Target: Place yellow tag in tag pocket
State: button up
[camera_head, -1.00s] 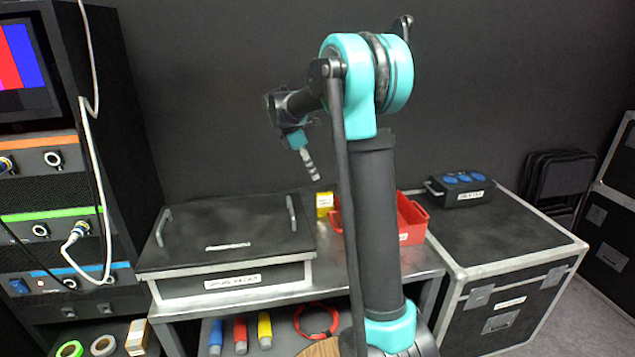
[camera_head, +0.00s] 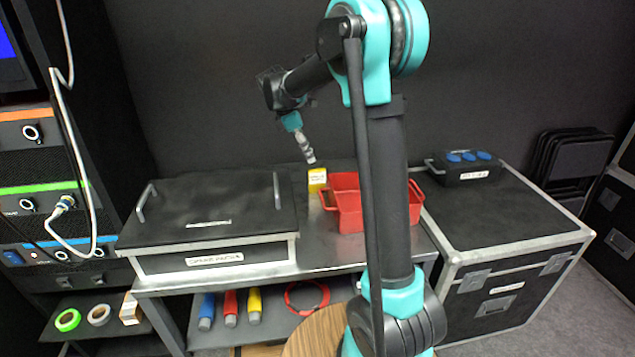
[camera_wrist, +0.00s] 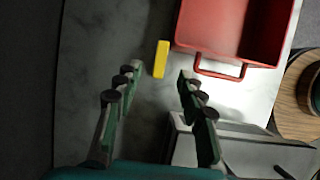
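The yellow tag (camera_head: 317,180) stands on the metal bench between the black-lidded case and the red bin, with a white label on its front. In the wrist view the yellow tag (camera_wrist: 161,59) shows as a narrow yellow strip beyond the fingertips, roughly between them and near the red bin's handle. My gripper (camera_head: 309,160) is just above the tag in the head view. In the wrist view my gripper (camera_wrist: 156,72) is open with nothing between its fingers. I cannot make out a tag pocket for certain.
The red bin (camera_head: 349,217) is close right of the tag. The black-lidded case (camera_head: 215,252) with raised handles is to the left. A flight case (camera_head: 520,262) carries a black socket box (camera_head: 465,170). An equipment rack (camera_head: 38,163) with a cable stands at far left.

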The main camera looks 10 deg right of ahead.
aim_at(316, 170)
jog(key=shift+x, duration=4.2)
jog(key=shift+s, duration=0.1)
grip_shut()
